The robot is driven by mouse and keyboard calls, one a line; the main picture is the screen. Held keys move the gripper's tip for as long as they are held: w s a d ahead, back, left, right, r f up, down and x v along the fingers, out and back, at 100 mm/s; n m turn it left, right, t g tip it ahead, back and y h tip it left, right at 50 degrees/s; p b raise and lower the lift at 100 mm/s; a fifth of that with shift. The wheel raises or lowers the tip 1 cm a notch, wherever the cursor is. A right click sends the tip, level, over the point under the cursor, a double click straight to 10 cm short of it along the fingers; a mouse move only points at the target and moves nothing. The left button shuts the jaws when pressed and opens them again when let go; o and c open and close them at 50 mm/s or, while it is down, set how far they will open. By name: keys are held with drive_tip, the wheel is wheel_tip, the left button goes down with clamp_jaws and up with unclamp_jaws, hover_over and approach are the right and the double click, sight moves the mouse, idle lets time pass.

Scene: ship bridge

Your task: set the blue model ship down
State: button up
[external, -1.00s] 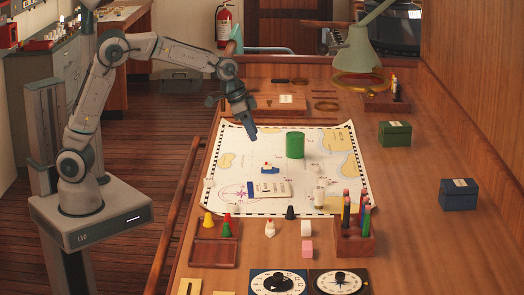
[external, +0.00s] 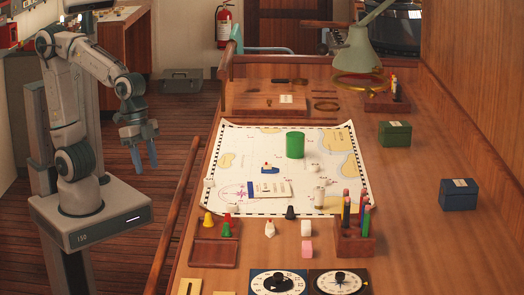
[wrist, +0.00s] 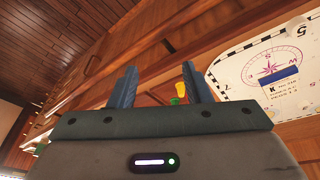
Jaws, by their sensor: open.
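The blue model ship (external: 270,169) sits on the chart (external: 232,150), near its middle, behind the flat white card with a blue end (external: 268,189). It has a small red and white top. My gripper (external: 145,160) is open and empty, well to the left of the table and apart from the ship. In the wrist view my two open fingers (wrist: 158,88) have nothing between them in their grip. The ship cannot be made out in the wrist view, where part of the chart (wrist: 235,72) shows at the right.
A green cylinder (external: 295,145) stands on the chart behind the ship. A pen holder (external: 355,240), a black pawn (external: 290,212) and a tray (external: 213,254) are toward the front. A wooden rail (external: 178,200) runs along the table's left side. The table's right side has free room.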

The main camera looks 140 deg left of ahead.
drive_tip(key=s+d+f+m, duration=0.2)
drive_tip(key=s+d, duration=0.5)
drive_tip(key=d, duration=0.1)
drive_tip(key=shift+s+f, duration=0.2)
drive_tip(key=shift+f, duration=0.2)
drive_tip(key=shift+a, duration=0.1)
idle(6.7)
